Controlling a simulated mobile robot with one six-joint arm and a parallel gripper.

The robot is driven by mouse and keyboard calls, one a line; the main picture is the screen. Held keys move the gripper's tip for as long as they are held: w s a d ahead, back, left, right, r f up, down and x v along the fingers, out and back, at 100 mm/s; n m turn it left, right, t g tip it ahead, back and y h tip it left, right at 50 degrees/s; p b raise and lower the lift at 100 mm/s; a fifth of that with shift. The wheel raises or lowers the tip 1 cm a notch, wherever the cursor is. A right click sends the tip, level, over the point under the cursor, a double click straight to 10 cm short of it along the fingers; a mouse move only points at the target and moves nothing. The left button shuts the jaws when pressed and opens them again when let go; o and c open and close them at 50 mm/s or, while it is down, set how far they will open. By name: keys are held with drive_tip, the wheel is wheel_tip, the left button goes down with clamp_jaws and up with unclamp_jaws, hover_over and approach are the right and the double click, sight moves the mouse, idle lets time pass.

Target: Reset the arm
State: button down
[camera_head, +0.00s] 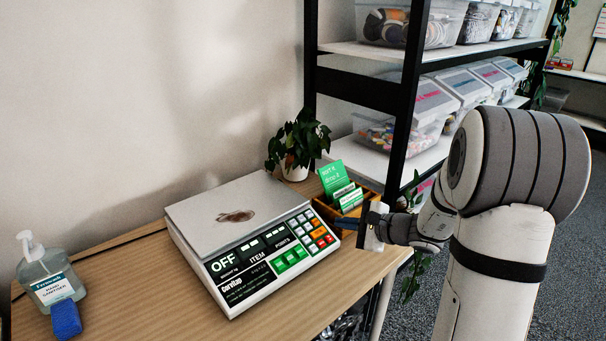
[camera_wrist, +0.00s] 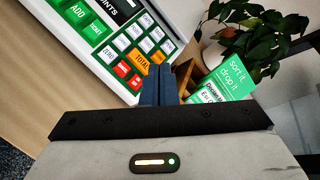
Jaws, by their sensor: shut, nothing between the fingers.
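My arm reaches in from the right in the head view, with my gripper (camera_head: 342,221) beside the right front corner of a white scale (camera_head: 215,281). The dark blue fingers are shut with nothing between them; they also show in the wrist view (camera_wrist: 158,82). There they point toward the scale's keypad and a small wooden box. From these views I cannot tell whether the fingertips touch either one.
The scale's pan has a brown mark. A wooden box (camera_head: 324,212) with green cards (camera_head: 340,183) stands right of it, near a potted plant (camera_head: 297,146). Sanitizer (camera_head: 48,272) and a blue object (camera_head: 65,320) are at left. A black shelf rack (camera_head: 405,95) stands behind.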

drive_tip(key=s+a+r+n+g+h+p, duration=0.1)
drive_tip(key=s+a+r+n+g+p, duration=0.25)
drive_tip(key=s, duration=0.35)
drive_tip(key=s+a+r+n+g+p, duration=0.3)
drive_tip(key=s+a+r+n, duration=0.15)
drive_tip(key=s, duration=0.25)
drive_tip(key=s+d+r+n+h+p, duration=0.3)
drive_tip(key=s+r+n+h, duration=0.1)
drive_tip(key=s, duration=0.2)
drive_tip(key=s+d+r+n+h+p, duration=0.3)
drive_tip(key=s+r+n+h, duration=0.1)
drive_tip(key=s, duration=0.3)
drive_tip(key=shift+d+r+n+g+h, duration=0.25)
drive_tip(key=shift+d+n+g+h, duration=0.15)
drive_tip(key=shift+n, duration=0.1)
drive_tip(key=shift+a, duration=0.1)
